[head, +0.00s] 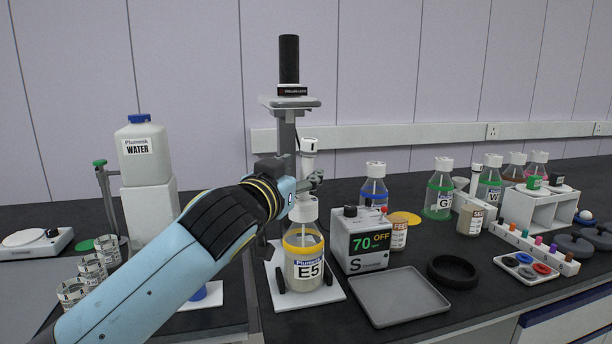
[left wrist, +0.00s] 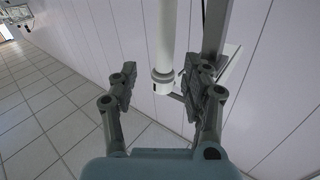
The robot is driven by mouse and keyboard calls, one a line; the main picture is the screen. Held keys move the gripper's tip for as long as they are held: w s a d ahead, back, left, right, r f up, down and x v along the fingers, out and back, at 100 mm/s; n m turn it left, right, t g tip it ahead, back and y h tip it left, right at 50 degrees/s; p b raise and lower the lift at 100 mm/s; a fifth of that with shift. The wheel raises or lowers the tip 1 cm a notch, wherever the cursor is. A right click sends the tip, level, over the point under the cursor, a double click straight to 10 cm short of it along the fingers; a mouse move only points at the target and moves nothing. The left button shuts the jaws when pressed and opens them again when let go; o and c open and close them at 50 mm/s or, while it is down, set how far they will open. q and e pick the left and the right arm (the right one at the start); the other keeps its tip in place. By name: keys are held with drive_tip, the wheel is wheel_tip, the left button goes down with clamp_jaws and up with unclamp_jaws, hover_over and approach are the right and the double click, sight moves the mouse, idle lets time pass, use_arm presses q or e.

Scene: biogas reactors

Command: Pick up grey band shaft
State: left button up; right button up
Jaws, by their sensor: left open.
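A white shaft (head: 309,160) stands upright above the bottle labelled E5 (head: 304,262), beside the stand's column. The shaft shows in the left wrist view (left wrist: 168,35) with a greyish band near its lower end. My left gripper (head: 314,181) is at the shaft's height, just above the bottle's neck, and partly hidden by my own wrist. In the left wrist view its two fingers (left wrist: 160,88) are apart, one on each side of the shaft's lower end. I see no finger pressed against the shaft. My right gripper is not in view.
The stand (head: 284,137) with a black motor (head: 289,60) rises close behind the gripper. A box reading 70 OFF (head: 360,240) stands right of the bottle, with an empty grey tray (head: 398,297) in front. Several bottles and a white rack (head: 538,211) fill the right side.

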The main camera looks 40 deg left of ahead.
sight(304, 171)
use_arm(q)
drive_tip(key=x, duration=0.3)
drive_tip(key=p+x, duration=0.1)
drive_tip(key=x, duration=0.1)
drive_tip(key=shift+a+f, duration=0.25)
drive_tip(key=shift+f, duration=0.15)
drive_tip(key=shift+c, duration=0.4)
clamp_jaws()
